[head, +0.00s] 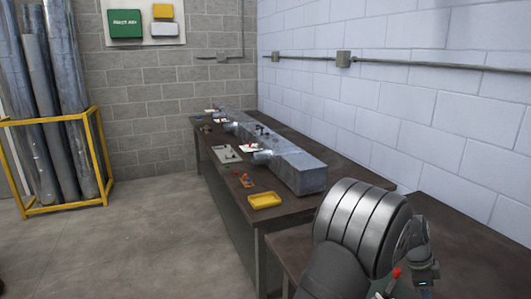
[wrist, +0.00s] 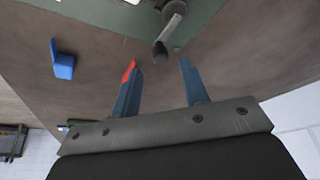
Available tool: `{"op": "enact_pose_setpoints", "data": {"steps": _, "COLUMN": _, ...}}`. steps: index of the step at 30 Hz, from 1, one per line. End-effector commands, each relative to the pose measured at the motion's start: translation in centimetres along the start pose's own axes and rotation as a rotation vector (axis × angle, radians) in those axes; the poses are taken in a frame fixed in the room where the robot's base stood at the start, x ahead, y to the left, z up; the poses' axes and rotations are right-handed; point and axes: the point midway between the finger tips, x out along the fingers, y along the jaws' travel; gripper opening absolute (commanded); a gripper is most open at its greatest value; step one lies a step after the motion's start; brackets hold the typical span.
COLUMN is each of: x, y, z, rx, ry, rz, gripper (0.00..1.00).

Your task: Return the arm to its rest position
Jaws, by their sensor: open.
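My gripper (wrist: 157,64) shows in the wrist view with its two blue fingers spread apart and nothing held between them. The left finger has a red patch near its tip. A grey metal tool end (wrist: 170,28) lies beyond the fingertips, near the edge of a green surface (wrist: 95,12); whether it touches a finger cannot be told. In the head view my arm fills the lower right, over the near bench, and its fingers cannot be made out clearly.
A long dark bench (head: 228,178) carries a long grey metal duct (head: 300,170), a yellow tray (head: 264,200) and small tools. A block wall (head: 420,110) with conduit (head: 440,65) runs close along the right. A yellow rack (head: 98,150) of pipes stands left; floor between is clear. The wrist view shows a blue object (wrist: 63,66).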

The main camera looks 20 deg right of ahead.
Motion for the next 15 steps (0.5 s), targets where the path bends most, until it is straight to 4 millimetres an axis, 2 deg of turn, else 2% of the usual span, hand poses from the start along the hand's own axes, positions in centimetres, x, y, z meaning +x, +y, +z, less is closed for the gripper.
{"op": "enact_pose_setpoints", "data": {"steps": 3, "x": 1.9, "y": 0.0, "z": 0.0, "rx": 0.0, "ry": 0.0, "rz": 0.002, "gripper": 0.41}}
{"op": "enact_pose_setpoints", "data": {"steps": 6, "x": 3.0, "y": 0.0, "z": 0.0, "rx": 0.0, "ry": 0.0, "rz": 0.0, "gripper": 0.41}}
{"op": "enact_pose_setpoints", "data": {"steps": 15, "x": 3.9, "y": 0.0, "z": 0.0, "rx": 0.0, "ry": 0.0, "rz": -0.001, "gripper": 0.41}}
